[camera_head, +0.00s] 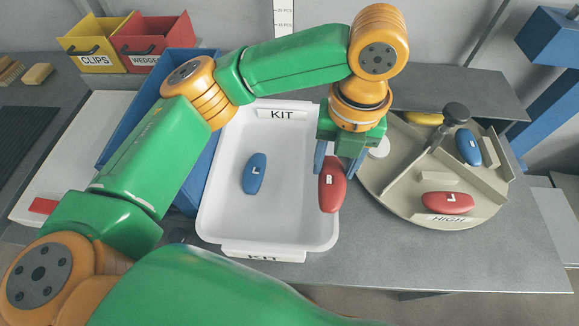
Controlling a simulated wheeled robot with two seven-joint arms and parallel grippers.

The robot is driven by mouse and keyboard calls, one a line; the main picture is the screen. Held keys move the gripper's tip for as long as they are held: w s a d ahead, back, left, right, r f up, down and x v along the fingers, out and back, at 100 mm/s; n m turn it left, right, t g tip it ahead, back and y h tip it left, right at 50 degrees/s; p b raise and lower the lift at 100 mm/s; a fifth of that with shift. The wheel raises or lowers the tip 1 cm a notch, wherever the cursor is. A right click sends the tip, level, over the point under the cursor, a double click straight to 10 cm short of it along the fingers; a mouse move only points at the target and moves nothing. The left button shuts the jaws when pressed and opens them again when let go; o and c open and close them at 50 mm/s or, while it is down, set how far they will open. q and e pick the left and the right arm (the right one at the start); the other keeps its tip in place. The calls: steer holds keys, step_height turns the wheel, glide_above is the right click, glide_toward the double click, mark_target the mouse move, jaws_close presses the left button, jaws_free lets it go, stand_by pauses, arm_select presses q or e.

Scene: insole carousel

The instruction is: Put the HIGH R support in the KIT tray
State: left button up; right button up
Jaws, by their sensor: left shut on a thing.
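My left gripper (340,162) is shut on a red support marked R (332,190), the HIGH R support. It holds the piece over the right side of the white KIT tray (221,222), near the tray's right rim. A blue support marked L (255,173) lies inside the tray, left of the middle. The round beige carousel (393,192) stands to the right. A red support marked L (448,203) lies in its front section, labelled HIGH. My right gripper is not in view.
A blue support (468,147) and a partly hidden yellow one (424,118) lie on the carousel, which has dividers and a dark knob (456,113). A blue bin (187,205) stands left of the tray. Yellow CLIPS (96,60) and red WEDGES (146,58) bins stand at the back left.

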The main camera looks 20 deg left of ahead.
arm_select(q)
glide_toward(299, 169)
steer(key=s+d, duration=0.2)
steer(key=f, duration=0.1)
steer(key=w+a+f, duration=0.1)
steer(key=a+f, duration=0.1)
steer(key=shift+w, duration=0.35)
step_height(299, 169, down, 3)
steer(key=shift+w+a+f, duration=0.1)
steer(key=shift+f, duration=0.2)
steer(key=o, duration=1.3)
steer(key=shift+f, duration=0.1)
